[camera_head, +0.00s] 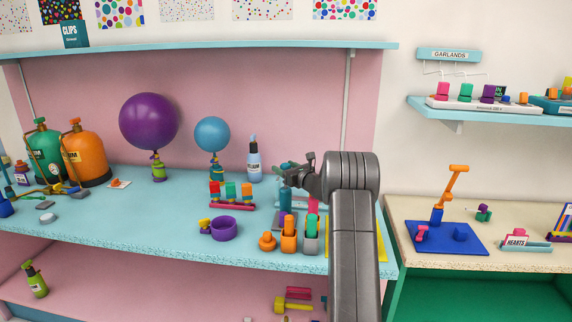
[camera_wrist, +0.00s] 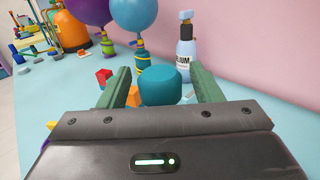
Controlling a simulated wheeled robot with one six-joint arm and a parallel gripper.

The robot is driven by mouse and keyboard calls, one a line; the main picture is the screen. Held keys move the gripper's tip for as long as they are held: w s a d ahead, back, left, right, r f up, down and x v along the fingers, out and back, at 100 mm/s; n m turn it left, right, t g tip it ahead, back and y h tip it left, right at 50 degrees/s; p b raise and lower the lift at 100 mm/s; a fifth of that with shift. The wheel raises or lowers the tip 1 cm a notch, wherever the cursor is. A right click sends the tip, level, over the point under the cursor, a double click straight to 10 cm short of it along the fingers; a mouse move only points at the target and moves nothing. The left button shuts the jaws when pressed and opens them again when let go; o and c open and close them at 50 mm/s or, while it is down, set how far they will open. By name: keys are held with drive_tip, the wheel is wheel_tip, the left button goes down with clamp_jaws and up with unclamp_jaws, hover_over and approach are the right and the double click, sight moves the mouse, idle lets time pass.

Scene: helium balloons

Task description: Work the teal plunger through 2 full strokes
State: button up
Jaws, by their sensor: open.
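The teal plunger (camera_head: 285,198) stands upright on the blue table, below my gripper (camera_head: 293,169) in the head view. In the wrist view its round teal top (camera_wrist: 162,86) sits between the two green fingers of my gripper (camera_wrist: 162,76). The fingers are apart, with a visible gap on each side of the top. My gripper is open and holds nothing. The lower part of the plunger is hidden behind my gripper in the wrist view and partly behind small blocks in the head view.
A pale blue helium bottle (camera_head: 254,162) stands behind and left of my gripper. Colored clips (camera_head: 231,192), a purple ring (camera_head: 223,229) and orange pieces (camera_head: 289,236) crowd the table nearby. Bare table lies at front left.

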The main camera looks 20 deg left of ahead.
sight(286, 188)
drive_tip(key=c, duration=1.1)
wheel_tip(286, 188, down, 4)
drive_tip(key=b, duration=0.3)
drive_tip(key=shift+b, duration=0.35)
drive_tip(key=shift+s+f+b, duration=0.1)
drive_tip(key=shift+f+b, duration=0.45)
drive_tip(key=shift+f, duration=0.1)
drive_tip(key=shift+r+p, duration=1.7)
drive_tip(key=shift+r, duration=0.95)
drive_tip(key=shift+f, duration=0.2)
drive_tip(key=o, duration=1.1)
drive_tip(key=shift+d+b, duration=0.1)
drive_tip(key=shift+b, duration=0.2)
